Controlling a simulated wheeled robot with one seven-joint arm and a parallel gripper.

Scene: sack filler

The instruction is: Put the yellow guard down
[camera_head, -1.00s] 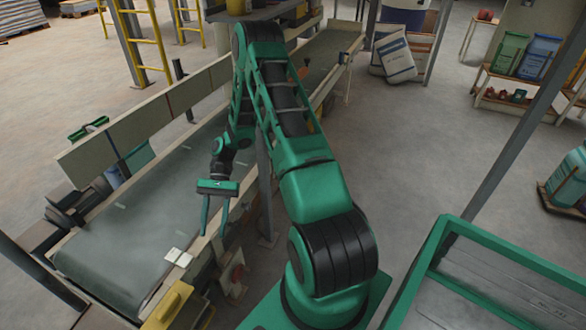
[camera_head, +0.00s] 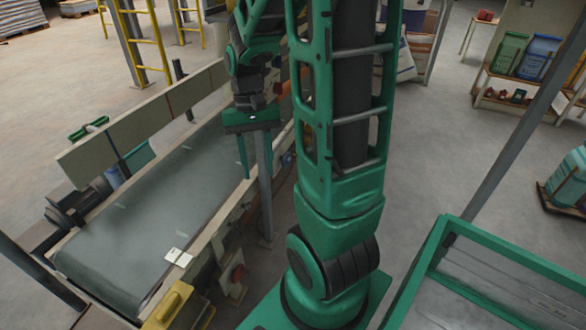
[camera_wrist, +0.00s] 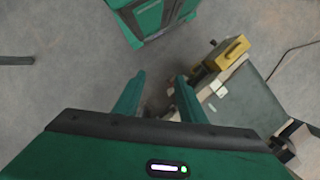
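The yellow guard (camera_head: 170,308) is at the bottom of the head view, at the near right corner of the conveyor, with a raised handle-like bar on top. It also shows in the wrist view (camera_wrist: 233,52), upper right, beside the conveyor's end. I cannot tell whether it is raised or lowered. My gripper (camera_head: 257,165) is open and empty, above the conveyor's right edge and well away from the guard. In the wrist view, its two green fingers (camera_wrist: 160,82) stand apart with only floor between them.
The conveyor belt (camera_head: 150,225) runs from lower left toward the back, with a pale side board (camera_head: 140,125) along its left. A grey post (camera_head: 265,195) stands near my gripper. Open floor (camera_head: 435,150) lies right of my arm.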

